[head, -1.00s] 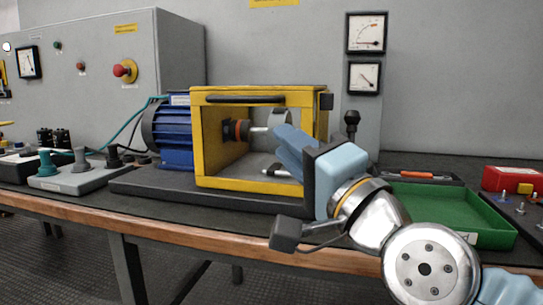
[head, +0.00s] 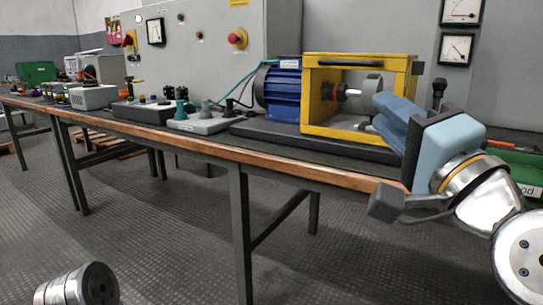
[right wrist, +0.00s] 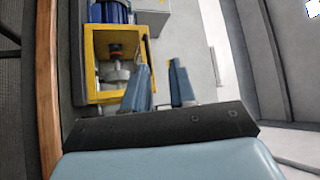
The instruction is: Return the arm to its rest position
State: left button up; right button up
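My right gripper (head: 378,108) is in front of the right part of the yellow frame guard (head: 312,100) and overlaps its opening in the head view. In the right wrist view the right gripper (right wrist: 158,68) has its two blue fingers apart with nothing between them. The guard (right wrist: 88,70) stands to the left of the fingers there. Inside the guard is a metal shaft with a coupling, partly hidden by the fingers in the head view. A metal arm section of mine (head: 78,285) shows at the bottom left of the head view, but the left gripper does not.
A blue motor (head: 278,92) adjoins the guard on the workbench, whose wooden front edge (head: 215,148) runs below my right gripper. A grey control cabinet (head: 285,25) stands behind. A green tray (head: 522,165) is partly hidden by my right arm. The floor before the bench is clear.

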jog(key=w+f+n+g+h, duration=0.1)
jog(key=w+f+g, duration=0.1)
jog(key=w+f, duration=0.6)
jog(key=w+f+n+g+h, duration=0.15)
jog(key=w+f, duration=0.35)
jog(key=f, duration=0.6)
notch_tip(320, 180, down, 34)
jog(key=w+n+g, duration=0.1)
jog(key=n+g, duration=0.2)
jog(key=g, duration=0.6)
jog(key=s+a+f+n+g, duration=0.15)
jog(key=s+f+g, duration=0.25)
jog(key=s+f, duration=0.75)
jog(key=s+a+f+n+g, duration=0.15)
jog(key=s+f+g, duration=0.25)
jog(key=s+f, duration=0.75)
notch_tip(320, 180, up, 16)
jog(key=w+p, duration=0.2)
jog(key=p, duration=1.5)
jog(key=shift+w+r+n+t+p, duration=0.25)
jog(key=shift+n+t+p, duration=0.1)
jog(key=shift+n, duration=0.1)
jog(key=shift+a, duration=0.1)
